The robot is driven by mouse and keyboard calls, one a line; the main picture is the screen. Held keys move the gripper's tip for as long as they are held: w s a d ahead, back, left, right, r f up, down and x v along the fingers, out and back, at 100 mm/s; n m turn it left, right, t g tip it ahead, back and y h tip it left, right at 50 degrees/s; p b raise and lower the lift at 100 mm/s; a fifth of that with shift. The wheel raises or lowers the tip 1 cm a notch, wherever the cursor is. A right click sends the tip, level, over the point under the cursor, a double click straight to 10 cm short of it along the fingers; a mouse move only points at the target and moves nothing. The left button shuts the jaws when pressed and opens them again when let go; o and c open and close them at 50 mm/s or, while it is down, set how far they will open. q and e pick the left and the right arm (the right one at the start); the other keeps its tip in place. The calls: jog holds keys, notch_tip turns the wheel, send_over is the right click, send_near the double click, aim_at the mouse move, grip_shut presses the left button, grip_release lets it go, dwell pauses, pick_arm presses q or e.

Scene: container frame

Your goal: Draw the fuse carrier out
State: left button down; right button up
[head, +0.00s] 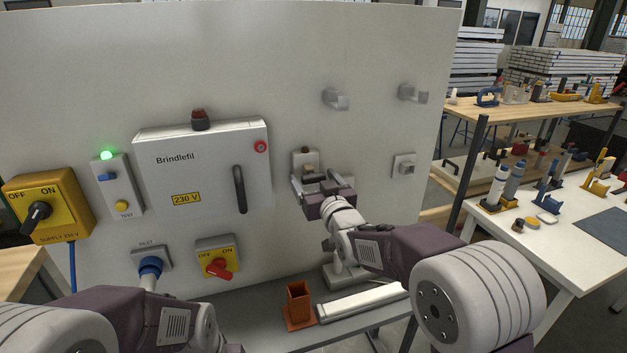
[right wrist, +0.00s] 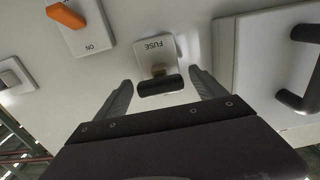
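The fuse unit (head: 304,156) is a small light plate on the white panel, right of the Brindlefil cabinet. In the right wrist view its plate (right wrist: 155,50) reads FUSE upside down, and the fuse carrier's dark bar handle (right wrist: 160,86) sticks out from it. My right gripper (head: 322,184) is in front of the fuse unit. In the right wrist view the gripper (right wrist: 160,90) is open, one finger on each side of the handle, with gaps on both sides. My left arm is at the bottom left; its fingers do not show.
The Brindlefil cabinet (head: 205,165) with a black handle (head: 240,189) stands close left of my right gripper. A switch with an orange lever (right wrist: 66,16) sits near the fuse. An orange-brown holder (head: 299,302) and a white bar (head: 362,300) are on the grey shelf below.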

jog(key=shift+s, duration=0.1)
jog(key=shift+s, duration=0.15)
jog(key=b+v, duration=0.2)
jog(key=v, duration=0.6)
jog(key=shift+s+d+b, duration=0.15)
jog(key=shift+s+b, duration=0.2)
jog(key=shift+d+r, duration=0.1)
